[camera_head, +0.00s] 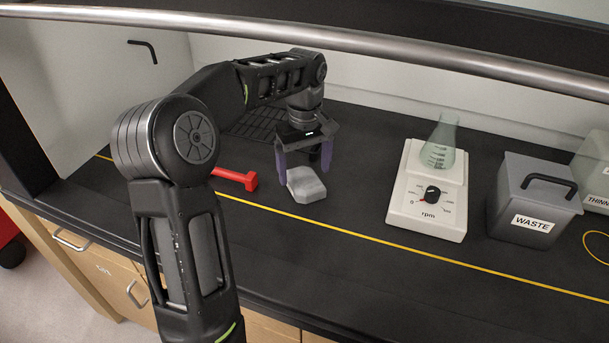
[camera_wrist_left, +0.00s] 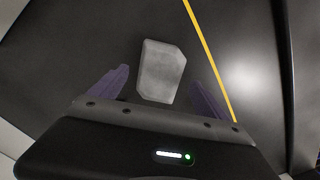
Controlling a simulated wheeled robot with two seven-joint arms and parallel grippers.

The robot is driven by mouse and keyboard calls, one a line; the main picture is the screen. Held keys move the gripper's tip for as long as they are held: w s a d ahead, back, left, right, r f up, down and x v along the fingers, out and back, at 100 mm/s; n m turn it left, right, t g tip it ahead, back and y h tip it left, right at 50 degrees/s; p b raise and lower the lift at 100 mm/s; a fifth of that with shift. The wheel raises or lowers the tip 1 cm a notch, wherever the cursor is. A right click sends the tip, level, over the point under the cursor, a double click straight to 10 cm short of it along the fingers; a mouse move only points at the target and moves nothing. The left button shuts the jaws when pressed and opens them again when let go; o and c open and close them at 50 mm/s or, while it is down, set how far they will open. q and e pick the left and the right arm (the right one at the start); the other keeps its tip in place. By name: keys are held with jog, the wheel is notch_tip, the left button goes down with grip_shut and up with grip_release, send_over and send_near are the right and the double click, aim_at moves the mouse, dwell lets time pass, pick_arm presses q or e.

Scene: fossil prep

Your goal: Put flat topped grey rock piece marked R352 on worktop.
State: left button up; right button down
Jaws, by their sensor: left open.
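A flat topped grey rock piece (camera_head: 306,185) lies on the black worktop (camera_head: 345,205), behind the yellow line. No marking on it is legible. My left gripper (camera_head: 305,165) is open just above and behind the rock, with its purple fingers pointing down. In the left wrist view the rock (camera_wrist_left: 162,71) shows beyond and between the two spread fingers of the left gripper (camera_wrist_left: 166,85). The fingers do not appear to touch it. My right gripper is not in view.
A red tool (camera_head: 236,178) lies left of the rock, partly behind my left arm. A stirrer (camera_head: 425,215) with a flask (camera_head: 440,142) stands to the right, beside a grey waste box (camera_head: 530,200). A metal bar (camera_head: 330,38) crosses above. Worktop between rock and stirrer is clear.

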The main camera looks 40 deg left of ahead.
aim_at(304, 177)
pick_arm(q)
notch_tip(304, 177, up, 5)
jog(key=shift+f+p, duration=0.1)
jog(key=shift+p, duration=0.3)
dwell(0.4)
